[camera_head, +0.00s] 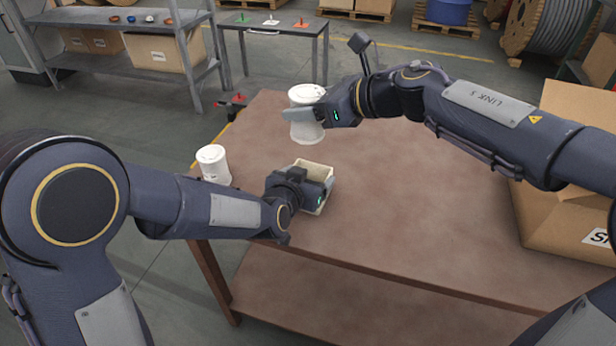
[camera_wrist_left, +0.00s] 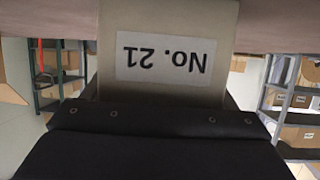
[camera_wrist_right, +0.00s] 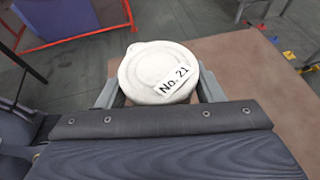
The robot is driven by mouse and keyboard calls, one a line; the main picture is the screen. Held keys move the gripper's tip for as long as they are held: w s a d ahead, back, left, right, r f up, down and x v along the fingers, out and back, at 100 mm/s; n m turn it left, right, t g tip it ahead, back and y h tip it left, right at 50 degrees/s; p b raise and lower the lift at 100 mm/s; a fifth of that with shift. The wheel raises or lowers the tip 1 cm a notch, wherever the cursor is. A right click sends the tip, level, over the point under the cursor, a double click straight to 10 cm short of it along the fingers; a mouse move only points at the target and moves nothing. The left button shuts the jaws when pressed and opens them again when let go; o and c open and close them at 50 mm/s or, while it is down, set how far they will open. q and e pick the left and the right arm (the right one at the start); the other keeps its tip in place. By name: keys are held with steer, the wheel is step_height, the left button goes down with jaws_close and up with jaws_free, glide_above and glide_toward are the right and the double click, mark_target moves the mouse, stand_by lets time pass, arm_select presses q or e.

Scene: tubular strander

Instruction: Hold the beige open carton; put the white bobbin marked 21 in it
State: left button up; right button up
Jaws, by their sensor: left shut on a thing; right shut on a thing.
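The beige open carton (camera_head: 318,172) stands on the brown table near its front left edge. My left gripper (camera_head: 318,190) is shut on it, and the left wrist view shows its wall with a label reading No. 21 (camera_wrist_left: 165,62), upside down in that view. The white bobbin marked 21 (camera_head: 306,128) is held in the air by my right gripper (camera_head: 304,114), above and behind the carton in the head view. In the right wrist view the bobbin's flange (camera_wrist_right: 152,68) shows a No. 21 label between the two fingers. The carton's inside is mostly hidden by my left gripper.
A second white bobbin (camera_head: 213,166) stands at the table's left edge, left of the carton. A large cardboard box (camera_head: 560,220) sits on the right. The middle of the table (camera_head: 420,210) is clear. A shelf (camera_head: 180,70) and a small side table (camera_head: 275,32) stand behind.

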step_height(320, 180, down, 9)
steer(key=shift+f, duration=0.2)
stand_by(1.1)
steer(key=shift+f, duration=0.1)
stand_by(1.3)
steer(key=shift+f, duration=0.55)
steer(key=o, duration=0.9)
steer(key=shift+s, duration=0.1)
steer(key=shift+o, duration=1)
steer(key=shift+s+a, duration=0.1)
steer(key=shift+f, duration=0.1)
steer(key=shift+s, duration=0.1)
steer(key=v, duration=1.2)
steer(key=shift+w+d, duration=0.3)
